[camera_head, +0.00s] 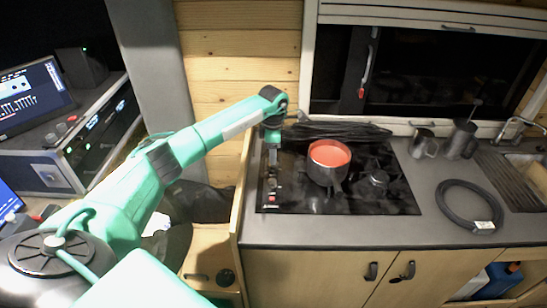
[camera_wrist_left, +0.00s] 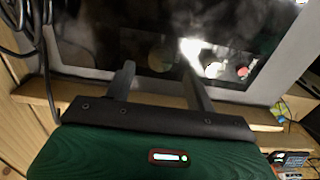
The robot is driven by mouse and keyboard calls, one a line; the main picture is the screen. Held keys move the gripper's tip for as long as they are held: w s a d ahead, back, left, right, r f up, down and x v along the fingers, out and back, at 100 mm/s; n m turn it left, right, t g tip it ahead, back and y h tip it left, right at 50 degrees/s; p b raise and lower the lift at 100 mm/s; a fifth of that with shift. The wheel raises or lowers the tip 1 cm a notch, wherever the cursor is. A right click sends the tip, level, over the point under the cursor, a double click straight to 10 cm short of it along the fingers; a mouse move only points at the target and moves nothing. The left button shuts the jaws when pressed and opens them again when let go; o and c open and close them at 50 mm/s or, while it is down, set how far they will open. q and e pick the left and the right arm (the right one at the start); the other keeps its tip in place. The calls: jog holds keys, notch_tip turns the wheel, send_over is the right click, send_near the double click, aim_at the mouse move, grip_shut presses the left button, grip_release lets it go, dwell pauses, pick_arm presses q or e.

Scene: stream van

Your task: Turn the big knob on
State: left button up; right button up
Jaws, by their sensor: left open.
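The black cooktop (camera_head: 370,203) has a column of small controls along its left side. My left gripper (camera_head: 272,158) points down over the left side of the cooktop, just behind these knobs. In the left wrist view its two fingers (camera_wrist_left: 158,68) are apart. A dim round shape (camera_wrist_left: 160,60) shows between the fingertips; a bright knob (camera_wrist_left: 213,70) and a reddish knob (camera_wrist_left: 243,72) lie to their right.
A pot with orange-red contents (camera_head: 328,162) stands on the cooktop. Black cables (camera_head: 340,131) lie behind it. A coiled black hose (camera_head: 443,205), metal mugs (camera_head: 423,143) and a sink are to the right. A wooden panel (camera_head: 240,190) edges the counter's left.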

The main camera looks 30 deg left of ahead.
pick_arm(q)
notch_tip(320, 180, down, 4)
jog(key=shift+r+p, duration=0.1)
jog(key=shift+p, duration=0.4)
jog(key=shift+f, duration=0.55)
jog(key=c, duration=1)
pick_arm(e)
jog(key=shift+w+a+r, duration=0.3)
jog(key=shift+w+r, duration=0.45)
jog(key=shift+r, duration=0.05)
